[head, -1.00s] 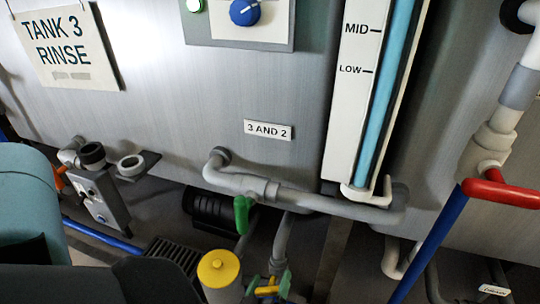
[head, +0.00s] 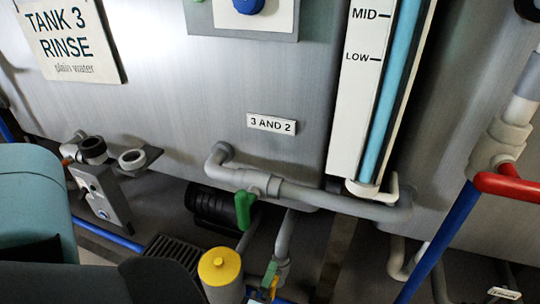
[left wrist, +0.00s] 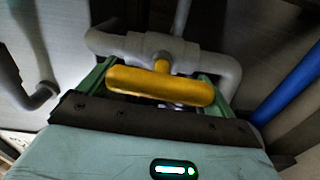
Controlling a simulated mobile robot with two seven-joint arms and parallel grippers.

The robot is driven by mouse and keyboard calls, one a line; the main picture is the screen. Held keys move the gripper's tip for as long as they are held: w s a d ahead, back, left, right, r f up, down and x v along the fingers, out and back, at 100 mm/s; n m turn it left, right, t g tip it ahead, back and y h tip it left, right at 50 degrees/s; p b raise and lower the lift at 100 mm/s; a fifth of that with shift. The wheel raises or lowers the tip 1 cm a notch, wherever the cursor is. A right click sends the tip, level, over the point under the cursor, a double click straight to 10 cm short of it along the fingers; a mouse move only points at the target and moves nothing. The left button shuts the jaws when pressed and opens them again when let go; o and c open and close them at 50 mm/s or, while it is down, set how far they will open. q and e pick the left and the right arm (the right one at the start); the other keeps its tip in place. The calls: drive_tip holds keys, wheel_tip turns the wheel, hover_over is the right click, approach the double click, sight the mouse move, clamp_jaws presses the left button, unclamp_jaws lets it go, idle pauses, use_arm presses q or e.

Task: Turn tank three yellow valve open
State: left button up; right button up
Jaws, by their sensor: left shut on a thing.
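The yellow valve handle (head: 274,287) is at the bottom of the head view, below tank three, on a grey pipe. It now shows nearly edge-on there. In the left wrist view the same yellow handle (left wrist: 160,87) is a rounded bar on a short stem, lying across between my green fingers, with a grey pipe (left wrist: 135,45) behind it. My left gripper (left wrist: 158,82) is shut on the handle's ends; in the head view only a little of its green fingers shows (head: 270,273). The tank (head: 180,85) carries a "TANK 3 RINSE" sign (head: 68,40). My right gripper is not in view.
A green valve handle (head: 246,206) hangs on the pipe above, near the "3 AND 2" label (head: 271,124). A yellow-capped cylinder (head: 220,266) stands close left of the held valve. A red handle (head: 508,186) and a blue pipe (head: 436,240) are at right.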

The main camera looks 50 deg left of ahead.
use_arm(q)
drive_tip(key=shift+n, duration=0.5)
drive_tip(key=o, duration=0.7)
drive_tip(key=shift+s+d+f, duration=0.1)
